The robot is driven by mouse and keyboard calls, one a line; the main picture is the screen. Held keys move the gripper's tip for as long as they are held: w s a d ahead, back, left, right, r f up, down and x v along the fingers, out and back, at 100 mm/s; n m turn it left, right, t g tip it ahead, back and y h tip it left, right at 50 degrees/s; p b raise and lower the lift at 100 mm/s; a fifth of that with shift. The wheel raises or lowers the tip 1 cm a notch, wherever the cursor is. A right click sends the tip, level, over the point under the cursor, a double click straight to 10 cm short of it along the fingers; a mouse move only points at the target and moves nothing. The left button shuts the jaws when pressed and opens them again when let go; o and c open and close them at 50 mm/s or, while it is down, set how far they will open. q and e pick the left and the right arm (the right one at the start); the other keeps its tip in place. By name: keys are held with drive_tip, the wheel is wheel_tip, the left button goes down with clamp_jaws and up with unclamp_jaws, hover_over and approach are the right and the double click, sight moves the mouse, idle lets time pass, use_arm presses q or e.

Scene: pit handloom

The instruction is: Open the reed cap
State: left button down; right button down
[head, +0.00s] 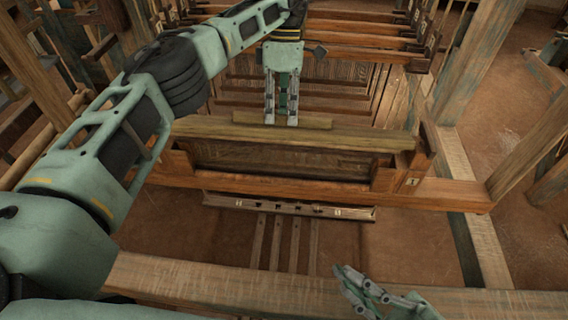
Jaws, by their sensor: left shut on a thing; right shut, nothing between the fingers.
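The reed cap (345,138) is a long olive-brown wooden bar lying across the top of the loom's batten frame, with a short raised strip (318,123) along its far middle. My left gripper (281,120) reaches down from above and is shut on the reed cap at this raised strip. The gripped spot is partly hidden by the fingers. My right gripper (350,288) is low in the picture, in front of the loom, shut and empty, well apart from the cap.
The batten's dark wooden panel (280,160) stands below the cap. A reddish crossbeam (330,190) runs in front of it, with a slim slotted bar (290,206) beneath. A thick front beam (230,283) crosses the bottom. Posts (470,65) stand on the right.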

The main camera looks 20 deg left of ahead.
drive_tip(key=w+a+f+n+t+h, duration=0.1)
drive_tip(key=w+a+n+t+h, duration=0.5)
drive_tip(key=a+n, duration=0.4)
drive_tip(key=w+a+n+t+h, duration=0.45)
drive_tip(key=w+a+n, duration=0.3)
drive_tip(key=a, duration=0.45)
drive_tip(key=w+d+f+m+h, duration=0.1)
drive_tip(key=w+d+f+h, duration=0.1)
drive_tip(key=f+h, duration=0.25)
drive_tip(key=w+d+f+h, duration=0.2)
drive_tip(key=d+f+h, duration=0.1)
drive_tip(key=f+h, duration=0.15)
drive_tip(key=x, duration=0.6)
drive_tip(key=f+x, duration=0.1)
drive_tip(key=x, duration=0.2)
drive_tip(key=shift+w+a+f, duration=0.1)
drive_tip(key=shift+w+f, duration=0.05)
drive_tip(key=shift+w, duration=0.15)
drive_tip(key=shift+m, duration=0.25)
